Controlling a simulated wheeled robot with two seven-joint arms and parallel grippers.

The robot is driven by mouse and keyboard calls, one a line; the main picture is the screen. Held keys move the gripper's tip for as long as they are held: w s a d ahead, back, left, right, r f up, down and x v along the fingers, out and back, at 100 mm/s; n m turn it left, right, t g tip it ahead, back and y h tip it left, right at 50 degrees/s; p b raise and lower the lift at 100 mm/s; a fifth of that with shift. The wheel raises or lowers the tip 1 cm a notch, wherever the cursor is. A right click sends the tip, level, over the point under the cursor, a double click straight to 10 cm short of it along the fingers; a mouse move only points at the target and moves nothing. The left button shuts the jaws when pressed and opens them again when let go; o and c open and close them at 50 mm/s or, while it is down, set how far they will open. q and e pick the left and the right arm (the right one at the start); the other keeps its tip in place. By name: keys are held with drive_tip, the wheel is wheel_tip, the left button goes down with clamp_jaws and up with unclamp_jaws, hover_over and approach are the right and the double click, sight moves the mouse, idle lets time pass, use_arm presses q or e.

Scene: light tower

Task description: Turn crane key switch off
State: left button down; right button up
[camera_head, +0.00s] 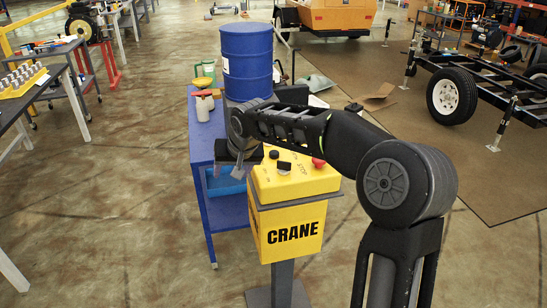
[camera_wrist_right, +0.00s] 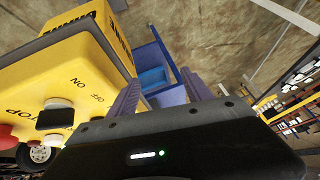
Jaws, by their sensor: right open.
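The yellow crane control box (camera_head: 292,222) stands on a grey post in front of me, with CRANE printed on its front. Its top carries a black key switch (camera_head: 284,167), another dark knob (camera_head: 274,154) and a red stop button (camera_head: 318,162). In the wrist view a black square knob (camera_wrist_right: 55,119) sits near the ON and OFF labels; I cannot tell its exact turn. My right gripper (camera_head: 238,168) is at the left edge of the box, apart from the switch. Its two fingers (camera_wrist_right: 160,92) are open with nothing between them. My left gripper is out of view.
A blue cart (camera_head: 203,135) stands directly behind and left of the box, carrying a blue drum (camera_head: 247,60) and a white bottle (camera_head: 202,107). A workbench (camera_head: 40,80) is at the far left. The floor left of the cart is clear.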

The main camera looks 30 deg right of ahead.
drive_tip(key=s+d+r+m+h, duration=0.1)
drive_tip(key=s+d+r+m, duration=0.1)
drive_tip(key=d+r, duration=0.35)
drive_tip(key=m+g+h, duration=0.2)
drive_tip(key=m+g, duration=0.1)
drive_tip(key=m, duration=0.1)
approach(284, 162)
drive_tip(key=shift+w+d+f, duration=0.1)
drive_tip(key=shift+w+f, duration=0.2)
drive_tip(key=shift+f, duration=0.1)
drive_tip(key=shift+n, duration=0.3)
drive_tip(key=shift+p+x, duration=0.4)
drive_tip(key=shift+x, duration=3.55)
clamp_jaws()
